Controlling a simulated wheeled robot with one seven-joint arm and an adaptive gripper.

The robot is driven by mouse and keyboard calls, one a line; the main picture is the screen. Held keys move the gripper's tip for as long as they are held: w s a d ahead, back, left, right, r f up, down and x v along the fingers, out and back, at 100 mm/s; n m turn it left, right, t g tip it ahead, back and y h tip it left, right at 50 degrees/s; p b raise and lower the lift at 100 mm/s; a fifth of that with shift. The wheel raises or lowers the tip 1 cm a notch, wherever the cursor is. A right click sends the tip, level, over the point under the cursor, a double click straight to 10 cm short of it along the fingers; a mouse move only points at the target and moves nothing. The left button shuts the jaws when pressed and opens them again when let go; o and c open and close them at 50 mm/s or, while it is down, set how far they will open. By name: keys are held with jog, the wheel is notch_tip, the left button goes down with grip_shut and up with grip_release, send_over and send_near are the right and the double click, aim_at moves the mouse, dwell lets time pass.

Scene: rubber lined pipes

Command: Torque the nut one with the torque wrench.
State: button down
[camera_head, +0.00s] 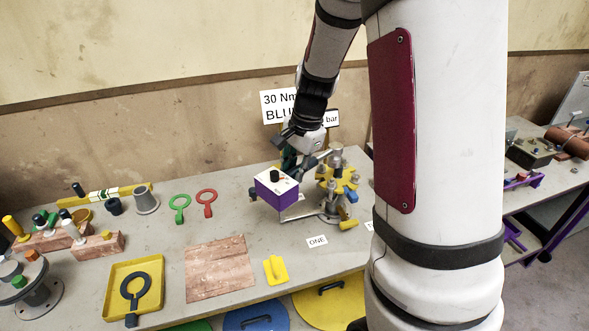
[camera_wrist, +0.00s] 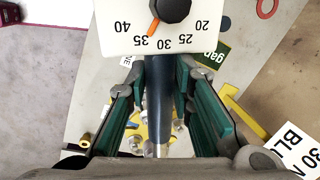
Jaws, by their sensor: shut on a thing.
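The torque wrench (camera_head: 276,188) has a purple box body with a white dial face, a black knob and an orange pointer. In the wrist view, the white dial (camera_wrist: 160,40) appears upside down, marked 20 to 40, with the pointer towards 35. My gripper (camera_head: 303,163) is shut on its dark blue shaft (camera_wrist: 158,90), which runs between the green-padded fingers (camera_wrist: 160,105). The yellow flange assembly (camera_head: 345,186) with its nuts stands just right of the wrench. The label ONE (camera_head: 317,241) lies in front of it. I cannot tell which nut is one, or whether the wrench touches any.
A sign reading 30 Nm (camera_head: 278,100) stands behind the gripper. Red (camera_head: 206,196) and green (camera_head: 179,203) rings lie left. A yellow tray (camera_head: 112,283) holds a dark ring tool. A copper-coloured plate (camera_head: 219,268) and a yellow piece (camera_head: 275,270) lie in front.

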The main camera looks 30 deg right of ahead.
jog(key=shift+s+d+b+x, duration=0.3)
jog(key=shift+s+b+x, duration=0.65)
jog(key=shift+x, duration=2.55)
jog(key=shift+w+d+f+m+h+b, duration=0.15)
jog(key=shift+w+m+h+b, duration=0.15)
jog(key=shift+w+m, duration=1.45)
jog(key=shift+w+d+f+m+h+b, duration=0.1)
jog(key=shift+w+m+h+b, duration=0.15)
jog(key=shift+w+m, duration=1.55)
notch_tip(320, 180, up, 10)
jog(key=w+n+p, duration=0.1)
jog(key=p, duration=0.2)
jog(key=shift+w+n, duration=0.15)
jog(key=shift+n, duration=0.1)
